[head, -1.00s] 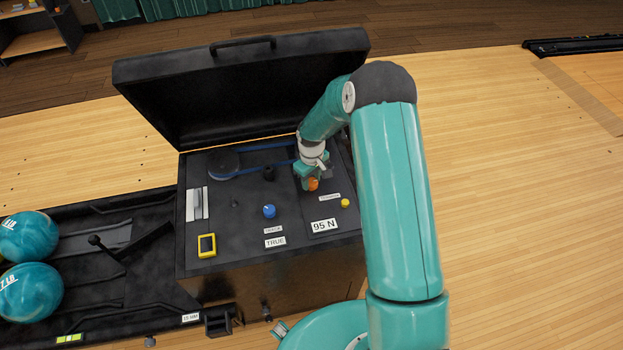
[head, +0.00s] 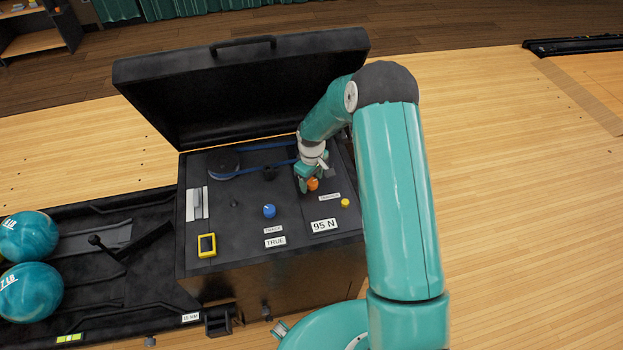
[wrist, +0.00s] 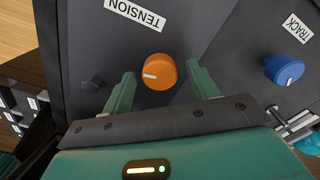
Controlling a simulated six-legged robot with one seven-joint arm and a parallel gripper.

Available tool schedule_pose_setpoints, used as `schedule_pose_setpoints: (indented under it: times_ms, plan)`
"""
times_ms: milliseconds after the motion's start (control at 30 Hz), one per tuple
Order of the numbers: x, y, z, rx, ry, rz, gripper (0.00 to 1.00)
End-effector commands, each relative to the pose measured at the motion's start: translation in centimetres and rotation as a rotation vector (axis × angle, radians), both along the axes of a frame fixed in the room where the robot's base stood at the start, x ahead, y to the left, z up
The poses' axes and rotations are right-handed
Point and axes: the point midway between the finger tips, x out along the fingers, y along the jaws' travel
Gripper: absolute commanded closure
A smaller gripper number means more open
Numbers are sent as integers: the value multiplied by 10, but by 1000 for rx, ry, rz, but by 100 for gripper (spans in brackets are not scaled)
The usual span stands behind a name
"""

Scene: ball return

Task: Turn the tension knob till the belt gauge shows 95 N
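The orange tension knob (wrist: 160,72) has a white pointer line and sits on the dark panel beneath a TENSION label (wrist: 135,13). In the head view the knob (head: 313,184) shows just below my gripper (head: 308,178). In the wrist view my gripper (wrist: 160,72) is open, one finger on each side of the knob, with a visible gap on both sides.
A blue TRACK knob (head: 269,211) stands left of the gripper, above a plate reading TRUE (head: 275,242). A yellow button (head: 345,203) and a yellow-framed piece (head: 206,245) are also on the panel. The raised black lid (head: 230,85) stands behind. Teal balls (head: 28,292) lie left.

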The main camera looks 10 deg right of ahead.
Motion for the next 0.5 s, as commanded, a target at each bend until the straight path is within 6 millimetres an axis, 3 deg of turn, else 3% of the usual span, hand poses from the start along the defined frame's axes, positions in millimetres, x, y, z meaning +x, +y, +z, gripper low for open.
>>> schedule_pose_setpoints:
  times_ms: [267,500]
  plan:
    - [1,0,10,0,-3,0,41]
    - [1,0,55,-1,-6,-1,41]
